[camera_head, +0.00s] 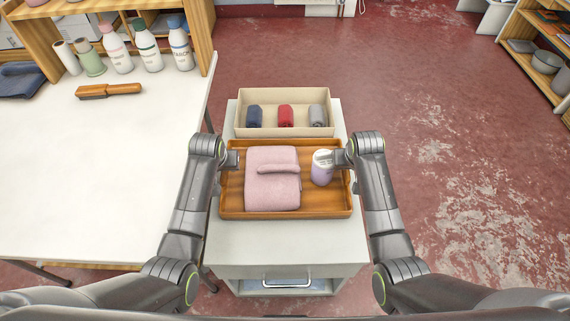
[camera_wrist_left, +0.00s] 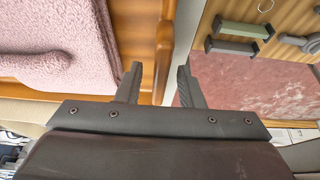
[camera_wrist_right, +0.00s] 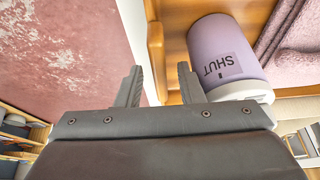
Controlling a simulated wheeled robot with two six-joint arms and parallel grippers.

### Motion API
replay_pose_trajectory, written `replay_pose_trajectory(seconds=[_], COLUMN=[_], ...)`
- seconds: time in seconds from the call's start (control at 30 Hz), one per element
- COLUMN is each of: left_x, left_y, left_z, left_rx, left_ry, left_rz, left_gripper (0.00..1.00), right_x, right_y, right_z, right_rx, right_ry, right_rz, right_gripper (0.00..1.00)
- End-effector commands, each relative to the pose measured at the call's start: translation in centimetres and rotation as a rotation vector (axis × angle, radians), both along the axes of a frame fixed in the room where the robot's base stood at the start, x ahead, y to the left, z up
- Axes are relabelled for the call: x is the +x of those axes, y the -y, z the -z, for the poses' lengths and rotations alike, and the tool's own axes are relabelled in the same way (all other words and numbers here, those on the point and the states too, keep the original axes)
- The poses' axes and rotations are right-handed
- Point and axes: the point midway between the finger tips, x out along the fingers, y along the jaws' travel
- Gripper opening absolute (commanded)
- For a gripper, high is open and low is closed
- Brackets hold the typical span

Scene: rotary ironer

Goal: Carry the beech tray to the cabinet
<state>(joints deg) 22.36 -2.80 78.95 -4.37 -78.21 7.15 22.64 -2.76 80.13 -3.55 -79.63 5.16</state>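The beech tray (camera_head: 287,213) sits on a white trolley (camera_head: 290,244). It carries a folded pink towel (camera_head: 272,190) with a rolled piece on top, and a lilac canister (camera_head: 321,174) with a white lid, marked SHUT in the right wrist view (camera_wrist_right: 222,55). My left gripper (camera_head: 233,158) is at the tray's left wall. In the left wrist view its fingers (camera_wrist_left: 158,85) are apart, with the wall's edge between or beyond them. My right gripper (camera_head: 341,158) is at the right wall, its fingers (camera_wrist_right: 160,85) also apart around or above that wall. Contact cannot be told. I cannot clearly identify the cabinet.
A cream bin (camera_head: 285,133) with three rolled cloths stands right behind the tray. A white table (camera_head: 90,180) with bottles and a brush (camera_head: 108,90) is close on the left. Shelves (camera_head: 545,50) stand far right. The red floor is open behind and to the right.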

Motion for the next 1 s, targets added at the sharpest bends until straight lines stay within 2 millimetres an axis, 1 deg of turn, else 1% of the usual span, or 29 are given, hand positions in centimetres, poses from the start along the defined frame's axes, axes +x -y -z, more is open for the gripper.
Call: replay_pose_trajectory(seconds=[0.17, 0.27, 0.5, 0.7, 0.83, 1.0], left_x=[-0.6, -1.2, -2.8, -3.9, -4.3, -4.5], left_y=[0.0, 0.0, 0.1, 0.1, 0.1, 0.1], left_z=[-1.5, -2.9, -6.8, -9.5, -10.5, -10.9], left_rx=[0.0, 0.0, -0.001, -0.001, 0.0, 0.0], left_ry=[0.002, 0.003, 0.003, 0.003, 0.001, 0.0], left_rz=[0.0, -0.001, 0.0, 0.0, 0.0, 0.0], left_gripper=[0.34, 0.34, 0.34, 0.34, 0.34, 0.34], right_x=[0.0, 0.0, 0.0, 0.0, 0.0, -0.1], right_y=[0.0, 0.0, 0.0, 0.0, 0.0, 0.0], right_z=[0.0, 0.0, 0.0, 0.0, 0.0, -0.4], right_rx=[0.0, 0.0, 0.0, 0.0, 0.0, 0.0], right_ry=[0.0, 0.0, 0.0, 0.0, 0.0, 0.002], right_rz=[0.0, 0.0, 0.0, 0.0, 0.0, 0.0], right_gripper=[0.34, 0.34, 0.34, 0.34, 0.34, 0.34])
